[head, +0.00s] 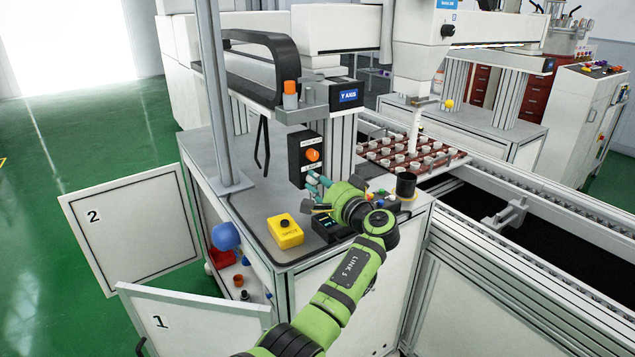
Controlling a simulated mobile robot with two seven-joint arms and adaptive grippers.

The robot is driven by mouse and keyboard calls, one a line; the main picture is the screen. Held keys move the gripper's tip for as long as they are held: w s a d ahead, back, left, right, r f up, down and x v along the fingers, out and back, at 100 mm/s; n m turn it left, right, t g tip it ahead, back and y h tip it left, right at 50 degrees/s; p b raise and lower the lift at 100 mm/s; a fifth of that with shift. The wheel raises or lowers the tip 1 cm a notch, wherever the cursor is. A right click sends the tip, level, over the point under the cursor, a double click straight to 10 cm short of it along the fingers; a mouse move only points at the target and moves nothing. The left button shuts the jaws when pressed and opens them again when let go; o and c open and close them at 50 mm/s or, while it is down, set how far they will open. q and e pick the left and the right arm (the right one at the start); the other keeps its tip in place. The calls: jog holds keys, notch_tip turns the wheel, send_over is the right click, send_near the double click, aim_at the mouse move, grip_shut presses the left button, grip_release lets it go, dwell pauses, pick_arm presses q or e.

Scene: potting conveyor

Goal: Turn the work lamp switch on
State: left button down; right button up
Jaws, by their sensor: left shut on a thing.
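A black switch box (303,170) with an orange knob (312,155) is fixed at the back of the white bench, below the Y-axis beam. Small labels on the box are too small to read. My left gripper (315,179) is in front of the lower part of the box, just below the orange knob in the picture. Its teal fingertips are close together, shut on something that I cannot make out. The wrist hides part of the bench behind it. I cannot tell whether the fingers touch the box. My right gripper is not in view.
A yellow box (285,231) with a dark button and a black device (325,228) stand on the bench near my arm. A black cup (405,186) is to the right. Two open doors (135,232) stand at the front left. A tray of pots (412,166) lies on the conveyor.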

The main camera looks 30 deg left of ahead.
pick_arm(q)
jog(key=shift+r, duration=0.1)
jog(key=c, duration=1.1)
grip_release()
jog(key=shift+o, duration=0.2)
jog(key=shift+d, duration=0.25)
jog(key=v, duration=1.1)
jog(key=shift+s+d, duration=0.2)
jog(key=shift+d, duration=0.05)
